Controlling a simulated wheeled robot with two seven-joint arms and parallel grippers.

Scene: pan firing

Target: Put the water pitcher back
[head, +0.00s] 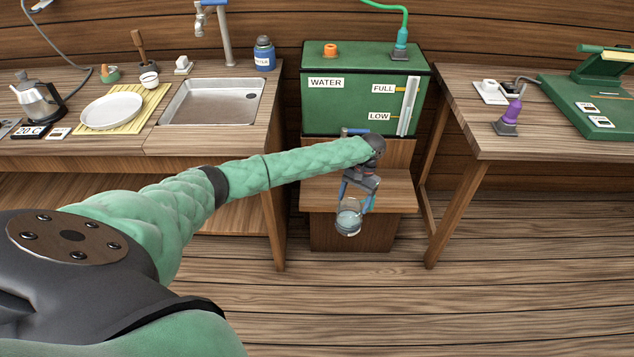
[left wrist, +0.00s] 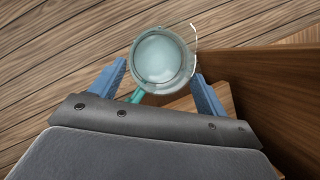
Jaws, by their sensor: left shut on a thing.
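The water pitcher (head: 348,218) is a small clear vessel with water in it, in the middle of the head view, in front of the low wooden step under the green water tank. My left gripper (head: 358,195) is shut on it. In the left wrist view the pitcher (left wrist: 160,60) shows from above, with a teal handle at its lower left, between the blue fingers of the left gripper (left wrist: 163,88). Wooden floor shows around the pitcher there. My right gripper is not in view.
The green tank (head: 340,110) marked WATER stands on a wooden stand with a lower step (head: 400,192). A sink counter (head: 212,100) is on the left, with a plate (head: 111,111) and kettle (head: 38,100). Another table (head: 470,120) is on the right. The floor in front is clear.

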